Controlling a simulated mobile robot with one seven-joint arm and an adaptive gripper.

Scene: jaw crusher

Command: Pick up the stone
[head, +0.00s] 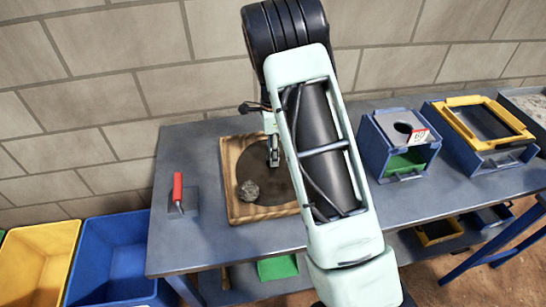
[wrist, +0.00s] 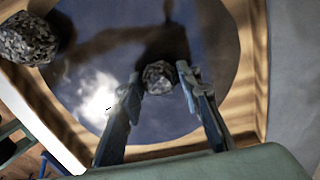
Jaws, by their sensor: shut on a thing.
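My gripper (head: 273,160) points down over the wooden tray (head: 262,214) with a dark round plate in it. In the wrist view my gripper (wrist: 160,82) has its two fingers on either side of a small grey speckled stone (wrist: 159,77) and is shut on it. In the head view this stone is not clearly seen. Whether it touches the plate I cannot tell. A second grey stone (head: 249,190) lies in the tray's front left part, apart from my gripper; it also shows at the upper left of the wrist view (wrist: 28,38).
A red-handled trowel (head: 178,190) lies on the grey bench (head: 200,245) left of the tray. A blue box with a green inside (head: 405,160) and a yellow-framed sieve box (head: 485,135) stand on the right. Yellow (head: 40,260) and blue (head: 110,255) bins stand at the left.

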